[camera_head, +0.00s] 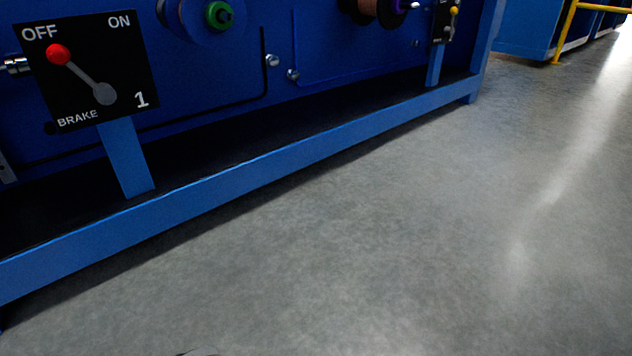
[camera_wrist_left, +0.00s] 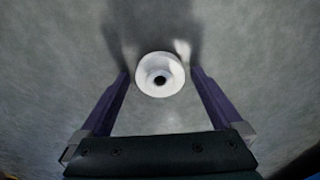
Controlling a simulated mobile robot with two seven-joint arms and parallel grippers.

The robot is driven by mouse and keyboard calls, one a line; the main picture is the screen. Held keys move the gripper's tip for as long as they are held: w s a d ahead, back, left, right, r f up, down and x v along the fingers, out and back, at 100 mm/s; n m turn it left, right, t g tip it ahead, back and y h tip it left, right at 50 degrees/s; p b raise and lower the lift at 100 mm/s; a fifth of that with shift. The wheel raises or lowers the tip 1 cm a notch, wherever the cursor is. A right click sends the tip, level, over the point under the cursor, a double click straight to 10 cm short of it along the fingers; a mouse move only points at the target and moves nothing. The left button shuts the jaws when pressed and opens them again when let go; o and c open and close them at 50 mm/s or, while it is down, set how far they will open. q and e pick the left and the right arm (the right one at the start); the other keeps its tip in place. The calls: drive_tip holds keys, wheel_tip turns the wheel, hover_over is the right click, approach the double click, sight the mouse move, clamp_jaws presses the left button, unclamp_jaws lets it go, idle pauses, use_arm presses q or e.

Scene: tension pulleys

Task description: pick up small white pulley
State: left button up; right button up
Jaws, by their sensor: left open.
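The small white pulley (camera_wrist_left: 160,75) lies on the grey floor in the left wrist view, a round white disc with a raised hub and a dark centre hole. My left gripper (camera_wrist_left: 160,77) is open, with its two purple-grey fingers on either side of the pulley. The pulley shows between the fingertips with a gap on each side. How far the fingertips are above the floor is hard to tell. The pulley does not show in the head view, and neither gripper can be made out there.
A blue machine frame (camera_head: 250,170) stands along the left and back in the head view. A black brake panel (camera_head: 90,70) with a red-knobbed lever (camera_head: 58,54) is mounted on it. A yellow rail (camera_head: 566,30) stands at the far right. The grey floor (camera_head: 400,230) in front is clear.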

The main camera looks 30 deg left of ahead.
use_arm(q)
drive_tip(key=shift+c, duration=0.2)
drive_tip(key=c, duration=1.4)
drive_tip(key=shift+o, duration=0.2)
wheel_tip(320, 180, up, 20)
drive_tip(key=p, duration=1.8)
